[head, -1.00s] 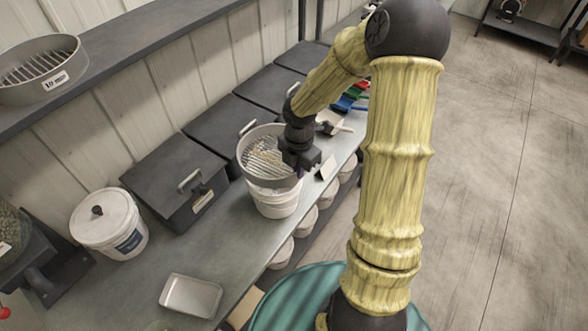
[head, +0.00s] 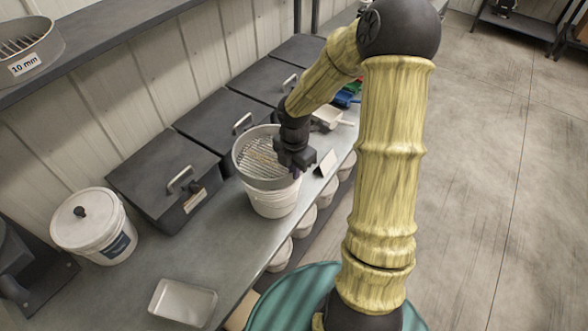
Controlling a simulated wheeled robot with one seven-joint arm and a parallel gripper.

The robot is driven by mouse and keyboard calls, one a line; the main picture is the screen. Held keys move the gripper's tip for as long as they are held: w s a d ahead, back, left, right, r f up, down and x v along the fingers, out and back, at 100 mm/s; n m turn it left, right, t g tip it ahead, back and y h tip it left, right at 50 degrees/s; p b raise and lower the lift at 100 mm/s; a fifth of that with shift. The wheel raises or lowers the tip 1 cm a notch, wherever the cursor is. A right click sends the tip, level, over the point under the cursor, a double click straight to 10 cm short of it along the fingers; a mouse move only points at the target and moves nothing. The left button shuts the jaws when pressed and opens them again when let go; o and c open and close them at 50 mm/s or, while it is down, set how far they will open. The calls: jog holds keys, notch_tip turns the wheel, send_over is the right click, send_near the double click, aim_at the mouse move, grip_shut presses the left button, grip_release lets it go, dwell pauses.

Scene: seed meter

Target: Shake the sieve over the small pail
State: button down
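The sieve (head: 259,151) is a round grey metal pan with a slatted bottom, and some pale bits lie on the slats. It is over the small white pail (head: 273,203) on the bench and hides the pail's mouth. I cannot tell whether the sieve touches the pail's rim. My gripper (head: 297,168) is at the sieve's right rim and appears shut on it; its fingertips are mostly hidden. The pail stands upright near the bench's front edge.
A lidded white bucket (head: 95,232), a metal tray (head: 183,302) and dark lidded boxes (head: 165,178) stand on the bench (head: 215,250). Another sieve, labelled 10 mm (head: 28,50), is on the shelf above. A small card (head: 327,163) and scoops (head: 330,117) lie beyond my gripper.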

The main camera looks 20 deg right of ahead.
jog(key=shift+w+d+f+b, duration=0.1)
jog(key=shift+f+b, duration=0.8)
jog(key=shift+b, duration=0.05)
jog(key=shift+d+p, duration=0.5)
jog(key=shift+a, duration=0.1)
